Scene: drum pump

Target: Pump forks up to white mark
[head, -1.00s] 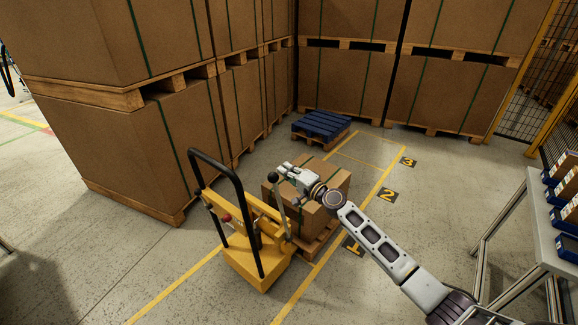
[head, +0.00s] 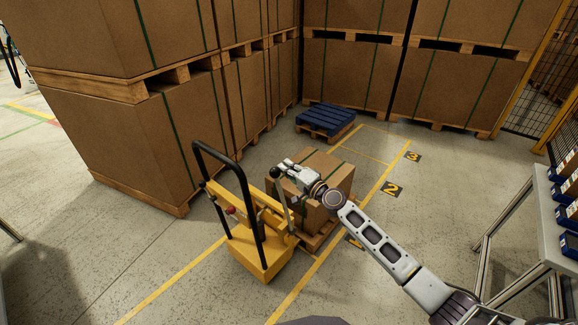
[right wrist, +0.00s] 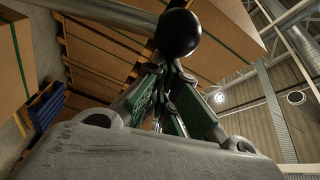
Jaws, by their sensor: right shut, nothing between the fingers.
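The yellow lift truck (head: 262,258) with a black push bar (head: 253,215) stands in the middle of the head view. Its pump lever (head: 284,198) rises beside the bar and ends in a black ball knob (head: 275,172). The knob also shows just beyond my fingertips in the right wrist view (right wrist: 178,33). My right gripper (head: 284,169) is shut and empty, close by the knob; I cannot tell whether they touch. The forks are hidden under the pallet and carton (head: 322,180). I cannot make out the white mark. My left gripper is out of view.
Stacked cartons on pallets wall off the left (head: 130,130) and back (head: 455,85). A blue pallet (head: 325,119) lies behind the loaded one. A shelf with blue bins (head: 551,210) stands at the right.

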